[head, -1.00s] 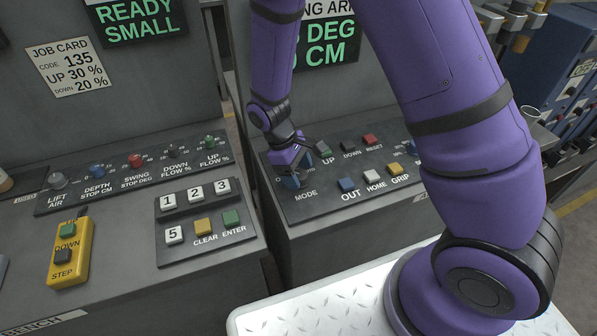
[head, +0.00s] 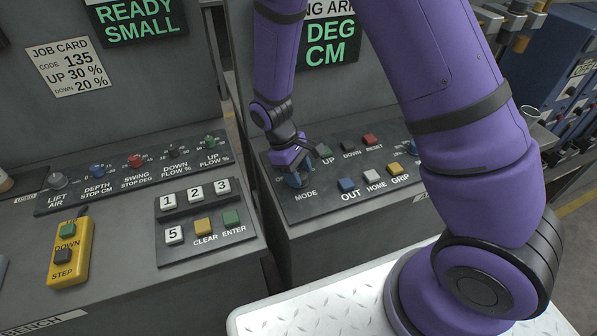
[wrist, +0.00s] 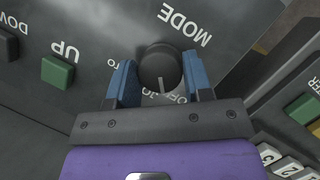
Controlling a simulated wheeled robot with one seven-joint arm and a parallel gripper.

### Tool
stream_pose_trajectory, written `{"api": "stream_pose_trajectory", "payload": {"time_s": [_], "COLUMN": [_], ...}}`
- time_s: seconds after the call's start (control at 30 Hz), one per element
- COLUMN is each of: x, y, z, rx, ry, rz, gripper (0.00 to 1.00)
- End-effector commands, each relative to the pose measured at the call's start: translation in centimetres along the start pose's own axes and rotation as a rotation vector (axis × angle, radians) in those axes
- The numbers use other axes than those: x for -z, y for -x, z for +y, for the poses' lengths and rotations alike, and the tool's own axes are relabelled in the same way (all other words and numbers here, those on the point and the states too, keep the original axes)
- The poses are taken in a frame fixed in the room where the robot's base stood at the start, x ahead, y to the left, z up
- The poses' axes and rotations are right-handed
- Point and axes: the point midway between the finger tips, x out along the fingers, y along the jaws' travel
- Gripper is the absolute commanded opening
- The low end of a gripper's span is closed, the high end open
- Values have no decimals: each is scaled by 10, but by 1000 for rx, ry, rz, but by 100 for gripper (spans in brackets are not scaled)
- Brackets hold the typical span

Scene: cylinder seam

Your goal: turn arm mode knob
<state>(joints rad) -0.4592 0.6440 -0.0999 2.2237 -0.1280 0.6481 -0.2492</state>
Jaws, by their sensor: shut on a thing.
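The arm mode knob (wrist: 160,66) is round and black with a light pointer line. In the wrist view it sits between the two blue fingers of my gripper (wrist: 160,78), which is shut on it. The pointer line faces the bottom of that view, toward partly covered small lettering. The word MODE is printed on the panel beside the knob. In the head view my gripper (head: 294,180) is down at the left end of the right console's sloped panel (head: 330,205), above the MODE label. The knob is hidden there by my gripper.
On the same panel, a green UP button (wrist: 57,72) lies near the fingers. A keypad (head: 205,222) is on the left console, across a gap.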

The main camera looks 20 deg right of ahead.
Motion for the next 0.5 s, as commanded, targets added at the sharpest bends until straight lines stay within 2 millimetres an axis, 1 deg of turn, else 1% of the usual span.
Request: {"api": "stream_pose_trajectory", "payload": {"time_s": [0.5], "x": [0], "y": [0], "z": [2], "rx": [157], "ry": [-381], "rz": [0], "gripper": [23]}}
